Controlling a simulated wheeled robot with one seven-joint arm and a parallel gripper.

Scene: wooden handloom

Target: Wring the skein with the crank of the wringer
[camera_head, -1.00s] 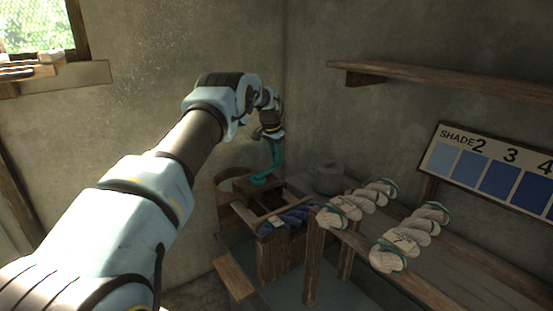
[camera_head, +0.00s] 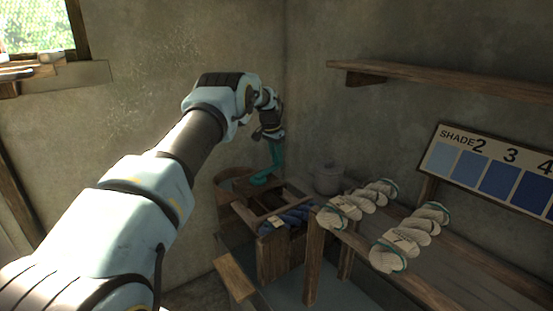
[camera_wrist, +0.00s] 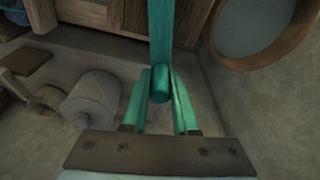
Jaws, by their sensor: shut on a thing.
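The green crank (camera_head: 262,179) of the wringer is at the far end of the room corner, above a dark wooden frame. In the wrist view, its upright bar (camera_wrist: 160,30) ends in a rounded green grip (camera_wrist: 159,86). My gripper (camera_wrist: 161,92) has its two green fingers on either side of this grip and is shut on it. In the head view, my gripper (camera_head: 276,153) points down onto the crank. Dark blue skeins (camera_head: 291,217) with a pale tag lie in the wooden box beside the crank. I cannot tell whether a skein is on the wringer itself.
A round wooden tub (camera_head: 228,197) stands left of the crank, against the wall. Several white skeins (camera_head: 385,258) lie on a wooden rack at the right. A shade board (camera_head: 490,170) and a shelf (camera_head: 440,80) are above.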

